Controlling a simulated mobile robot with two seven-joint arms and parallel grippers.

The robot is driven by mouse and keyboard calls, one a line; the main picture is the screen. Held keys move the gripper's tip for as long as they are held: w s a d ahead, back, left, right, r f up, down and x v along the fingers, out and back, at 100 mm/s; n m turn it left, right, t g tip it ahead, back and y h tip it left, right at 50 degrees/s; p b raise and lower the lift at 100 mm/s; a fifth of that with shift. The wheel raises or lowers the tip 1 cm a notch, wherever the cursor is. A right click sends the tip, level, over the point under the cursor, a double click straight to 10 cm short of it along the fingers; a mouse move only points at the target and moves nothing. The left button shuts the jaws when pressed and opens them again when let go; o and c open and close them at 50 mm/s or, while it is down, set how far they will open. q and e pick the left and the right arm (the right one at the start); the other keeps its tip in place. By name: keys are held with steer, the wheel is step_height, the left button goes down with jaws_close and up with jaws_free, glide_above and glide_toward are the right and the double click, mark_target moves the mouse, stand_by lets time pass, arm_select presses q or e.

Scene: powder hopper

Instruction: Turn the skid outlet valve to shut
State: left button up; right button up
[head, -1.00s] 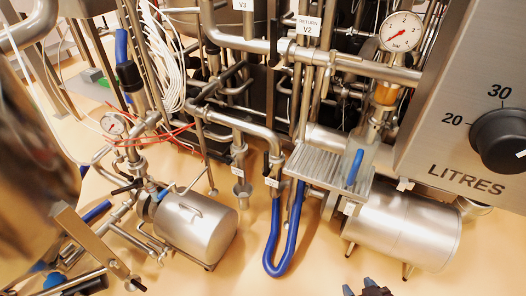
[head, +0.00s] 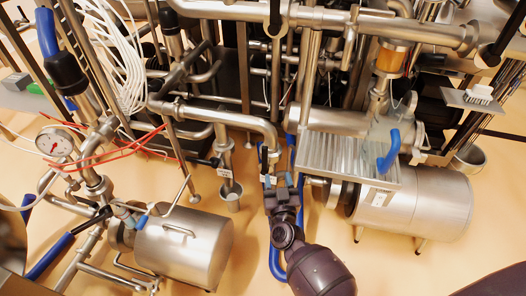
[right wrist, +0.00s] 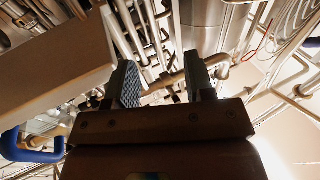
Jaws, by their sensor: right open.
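My right gripper (head: 278,182) reaches up from the lower middle in the head view. Its fingers are open, at the tagged valve (head: 262,155) on the down-pipe above the blue hose. The small tag is too small to read, so I cannot be sure that this is the skid outlet valve. The fingers and wrist hide much of the valve and its lever; contact cannot be told. In the right wrist view the right gripper (right wrist: 163,85) has its two fingers apart, with pipework showing in the gap. My left gripper is not in view.
The blue hose (head: 276,262) hangs behind my right wrist. A ribbed metal tray (head: 335,160) and a steel motor (head: 425,205) stand close on the right. The floor below is mostly open.

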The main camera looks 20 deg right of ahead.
mark_target(264, 156)
steer(key=w+a+f+m+g+h+b, duration=0.35)
steer(key=w+f+h, duration=0.25)
steer(key=w, duration=0.3)
steer(key=shift+m, duration=0.25)
steer(key=b+x, duration=0.1)
steer(key=x, duration=0.5)
steer(key=b+x, duration=0.1)
steer(key=x, duration=0.2)
steer(key=shift+s+d+f+b, duration=0.1)
steer(key=shift+d+f+b, duration=0.2)
steer(key=shift+d, duration=0.05)
steer(key=shift+w+d+r, duration=0.25)
steer(key=shift+w+d, duration=0.1)
steer(key=shift+w, duration=0.25)
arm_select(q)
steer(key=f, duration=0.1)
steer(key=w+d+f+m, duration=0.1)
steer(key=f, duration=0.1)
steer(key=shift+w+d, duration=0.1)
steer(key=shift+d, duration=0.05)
arm_select(e)
steer(key=shift+c, duration=1)
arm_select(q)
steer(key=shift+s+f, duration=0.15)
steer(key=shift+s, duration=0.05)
arm_select(e)
jaws_close()
